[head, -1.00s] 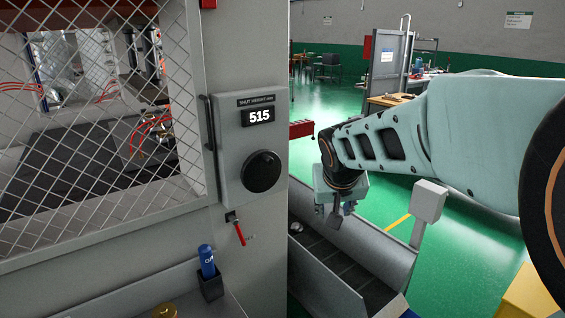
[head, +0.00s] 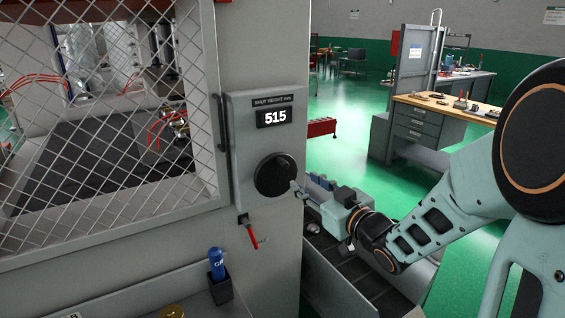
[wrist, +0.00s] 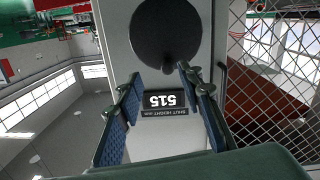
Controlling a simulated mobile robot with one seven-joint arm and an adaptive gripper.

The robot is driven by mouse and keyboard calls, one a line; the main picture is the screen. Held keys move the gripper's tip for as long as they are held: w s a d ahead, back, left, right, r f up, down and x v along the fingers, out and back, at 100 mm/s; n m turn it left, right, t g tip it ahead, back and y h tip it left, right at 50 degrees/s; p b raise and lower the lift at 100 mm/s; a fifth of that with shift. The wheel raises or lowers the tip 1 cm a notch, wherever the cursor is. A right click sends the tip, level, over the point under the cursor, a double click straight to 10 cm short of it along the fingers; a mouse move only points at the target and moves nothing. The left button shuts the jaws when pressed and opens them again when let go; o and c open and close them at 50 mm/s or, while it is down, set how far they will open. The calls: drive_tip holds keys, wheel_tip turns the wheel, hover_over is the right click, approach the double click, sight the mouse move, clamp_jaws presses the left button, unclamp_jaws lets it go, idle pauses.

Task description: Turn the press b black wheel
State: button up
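The black wheel (head: 276,175) is a round black disc on a grey panel, below a "SHUT HEIGHT mm" display (head: 276,117) reading 515. My gripper (head: 305,186) is at the wheel's right edge in the head view. In the wrist view the wheel (wrist: 166,32) is at the top centre, with a small knob at its lower edge. My gripper's blue-padded fingers (wrist: 158,88) are spread apart, with the upside-down display showing between them. The fingertips are close to the wheel's lower edge in that view; I cannot tell whether they touch it. Nothing is held between them.
A black handle (head: 222,122) and wire mesh guard (head: 110,120) are left of the panel. A red lever (head: 252,236) hangs below it. A blue bottle (head: 216,263) stands in a black holder. A grey trough (head: 340,285) runs under my arm.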

sight(286, 166)
drive_tip(key=shift+y, duration=0.4)
drive_tip(key=x, duration=0.3)
drive_tip(key=r+p+x, duration=0.1)
drive_tip(key=x, duration=0.6)
drive_tip(key=shift+a+r+p, duration=0.2)
drive_tip(key=shift+a+p, duration=0.1)
drive_tip(key=shift+a, duration=0.15)
drive_tip(key=shift+c, duration=0.5)
clamp_jaws()
